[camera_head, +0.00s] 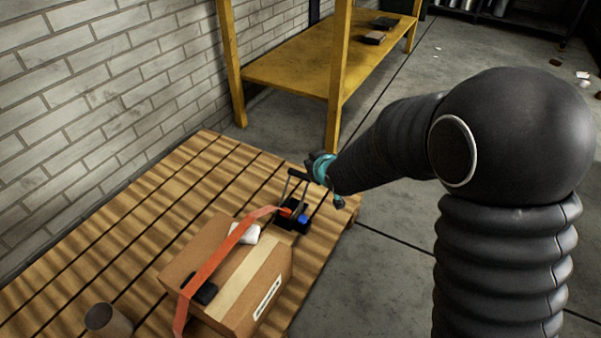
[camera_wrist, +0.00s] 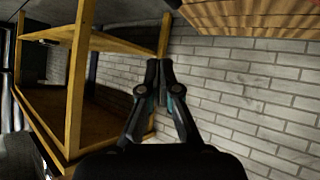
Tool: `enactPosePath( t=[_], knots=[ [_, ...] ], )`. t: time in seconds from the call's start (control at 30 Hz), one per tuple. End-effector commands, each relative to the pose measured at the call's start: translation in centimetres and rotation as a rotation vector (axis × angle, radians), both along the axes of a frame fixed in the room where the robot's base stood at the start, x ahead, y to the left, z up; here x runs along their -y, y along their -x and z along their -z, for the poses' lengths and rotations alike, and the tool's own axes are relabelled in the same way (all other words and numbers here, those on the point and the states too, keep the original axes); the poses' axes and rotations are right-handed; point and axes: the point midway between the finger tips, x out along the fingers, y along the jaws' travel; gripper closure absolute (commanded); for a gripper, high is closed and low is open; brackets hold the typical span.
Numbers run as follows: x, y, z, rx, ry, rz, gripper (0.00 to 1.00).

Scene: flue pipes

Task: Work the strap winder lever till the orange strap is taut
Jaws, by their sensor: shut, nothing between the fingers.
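The strap winder (camera_head: 293,216) is a small black device with a blue part, on the slatted wood beside the box. Its lever (camera_head: 286,188) appears as thin bars rising to a dark crosspiece. The orange strap (camera_head: 222,253) runs from the winder over the cardboard box (camera_head: 245,272) and down its near side. I cannot tell how taut it is. My gripper (camera_head: 318,172), with teal parts, is close to the lever's top; whether they touch is unclear. In the wrist view its fingers (camera_wrist: 159,68) are shut and empty; the lever and strap do not show there.
The slatted wooden platform (camera_head: 120,230) stands along a white brick wall (camera_head: 90,90). A yellow shelf frame (camera_head: 300,70) stands behind. The grey floor at right is mostly clear.

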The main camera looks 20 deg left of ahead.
Motion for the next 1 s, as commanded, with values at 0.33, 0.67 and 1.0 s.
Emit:
enactPosePath(
  t=[0.33,0.67,1.0],
  knots=[
    [-7.1,2.4,4.9,0.043,-0.044,-0.144,1.00],
    [-7.2,2.5,5.0,0.045,-0.046,-0.147,1.00],
    [-7.0,0.7,6.6,0.043,-0.045,-0.145,1.00]
  ],
)
